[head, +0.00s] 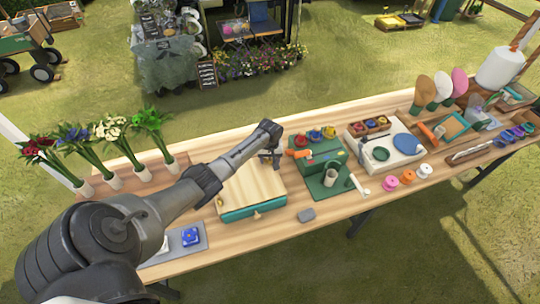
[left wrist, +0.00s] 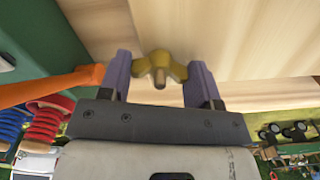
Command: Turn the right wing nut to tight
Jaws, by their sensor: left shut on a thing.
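My left gripper (head: 270,158) reaches over the table to the back right corner of a light wooden block (head: 250,185) with a teal lower part. In the left wrist view, the left gripper (left wrist: 160,70) has its two purple-grey fingers on either side of a brass-yellow wing nut (left wrist: 152,66), shut on its wings. The end of a stud shows in the middle of the nut, and pale wood lies behind it. The nut is too small and covered to make out in the head view. How tight it is cannot be seen. My right gripper is not in view.
A green stand with an orange handle (head: 302,154) is close to the right of the gripper. Flowers in pale holders (head: 142,173) stand at left. A cream board with a blue disc (head: 407,144) is farther right.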

